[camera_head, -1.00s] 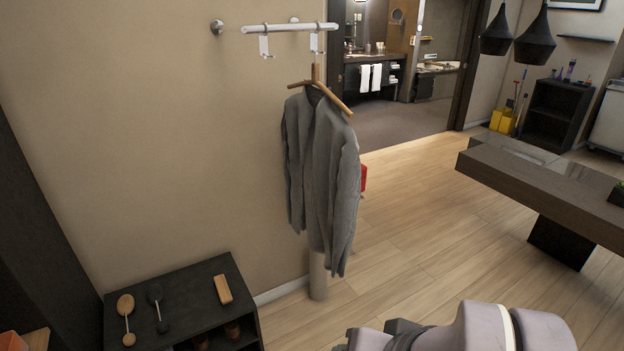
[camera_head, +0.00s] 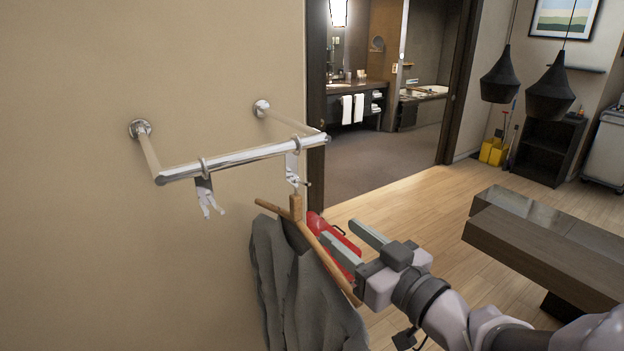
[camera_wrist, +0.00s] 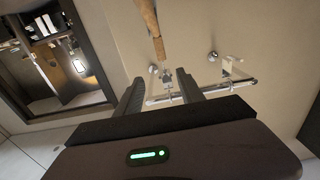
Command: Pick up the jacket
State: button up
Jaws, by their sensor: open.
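The grey jacket (camera_head: 290,285) hangs on a wooden hanger (camera_head: 318,252) in the head view, below the right part of a chrome wall rail (camera_head: 245,158). The hanger's upright wooden neck sits just under a metal hook (camera_head: 293,170) on the rail. My gripper (camera_head: 345,237) is open, its two fingers pointing left toward the hanger, just right of the neck. In the wrist view the open fingers (camera_wrist: 158,90) show with the wooden hanger (camera_wrist: 150,22) beyond them, and the rail (camera_wrist: 205,95) behind. I see nothing between the fingers. The jacket's lower part is cut off by the frame.
A second metal hook (camera_head: 207,196) hangs empty on the rail's left. A red object (camera_head: 335,238) shows behind the gripper. A dark table (camera_head: 550,240) stands at right, with wooden floor between. A doorway opens behind to a bathroom.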

send_near(299, 202)
jog(key=x, duration=0.4)
jog(key=shift+w+r+p, duration=0.1)
jog(key=shift+w+p, duration=0.2)
jog(key=shift+w, duration=0.15)
jog(key=x, duration=0.6)
jog(key=shift+s+a+f+p, duration=0.1)
jog(key=shift+a+f+p, duration=0.15)
jog(key=shift+a+p, duration=0.1)
jog(key=shift+s+d, duration=0.1)
jog(key=shift+d, duration=0.05)
grip_shut()
jog(key=shift+r, duration=0.1)
